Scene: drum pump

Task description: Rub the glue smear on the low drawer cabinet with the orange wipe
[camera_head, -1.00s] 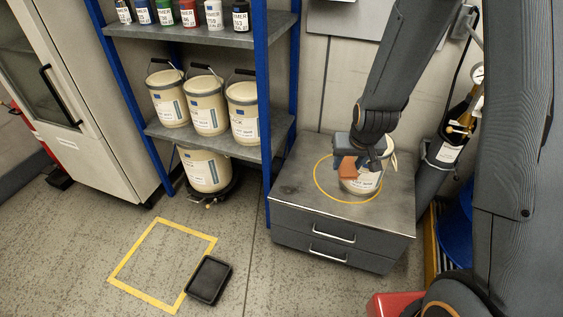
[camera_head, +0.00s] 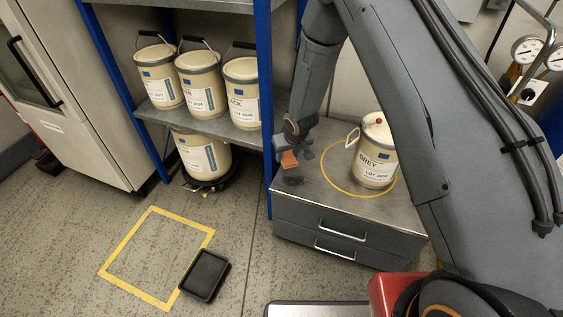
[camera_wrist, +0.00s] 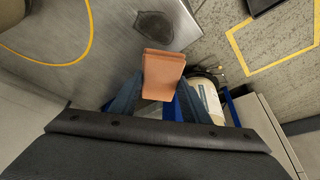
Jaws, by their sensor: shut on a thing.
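The low drawer cabinet (camera_head: 321,225) has a grey metal top and two drawers. A dark glue smear (camera_head: 293,181) lies on its top near the left edge; it also shows in the wrist view (camera_wrist: 154,28). My gripper (camera_head: 295,152) is shut on the orange wipe (camera_head: 289,160), which hangs from the fingers. In the wrist view the wipe (camera_wrist: 163,75) is between the two fingertips, just short of the smear. In the head view it is above and slightly behind the smear. I see no contact with the cabinet top.
A cream drum labelled GREY (camera_head: 375,158) stands on the cabinet inside a yellow ring (camera_head: 341,190), right of my gripper. A blue-framed shelf (camera_head: 264,70) with several cream drums stands at left.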

